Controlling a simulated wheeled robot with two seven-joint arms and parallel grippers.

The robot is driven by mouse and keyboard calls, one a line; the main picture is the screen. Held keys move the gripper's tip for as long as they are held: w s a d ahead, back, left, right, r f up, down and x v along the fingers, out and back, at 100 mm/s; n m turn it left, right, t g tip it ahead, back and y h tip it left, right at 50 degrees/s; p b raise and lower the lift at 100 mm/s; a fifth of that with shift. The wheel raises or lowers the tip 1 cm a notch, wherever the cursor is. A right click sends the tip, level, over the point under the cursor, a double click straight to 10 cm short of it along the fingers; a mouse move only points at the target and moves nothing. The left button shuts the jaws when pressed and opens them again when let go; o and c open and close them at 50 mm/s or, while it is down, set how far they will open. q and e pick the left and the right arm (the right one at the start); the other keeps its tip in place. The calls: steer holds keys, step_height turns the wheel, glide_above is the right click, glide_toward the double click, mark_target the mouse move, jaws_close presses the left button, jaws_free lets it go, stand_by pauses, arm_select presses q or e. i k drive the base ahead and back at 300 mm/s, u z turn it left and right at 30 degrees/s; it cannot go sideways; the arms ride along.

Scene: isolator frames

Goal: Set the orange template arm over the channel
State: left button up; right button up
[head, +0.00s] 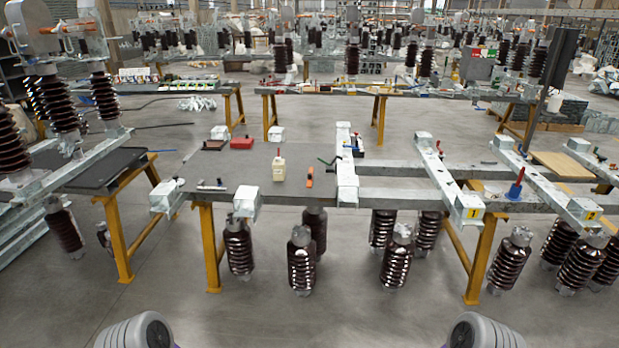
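Another galvanized channel (440,172) lies further right on two long rails. Only rounded grey parts of my own arms show at the bottom left and bottom right. Neither gripper is in view.
A cream bottle with a red tip (279,167), a red box (241,143) and a hand tool (212,186) are on the table. Yellow trestle legs (208,245) stand underneath. The floor in front is clear.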

mark_target(308, 184)
steer(key=z, duration=0.25)
steer(key=i, duration=1.5)
steer(key=z, duration=0.15)
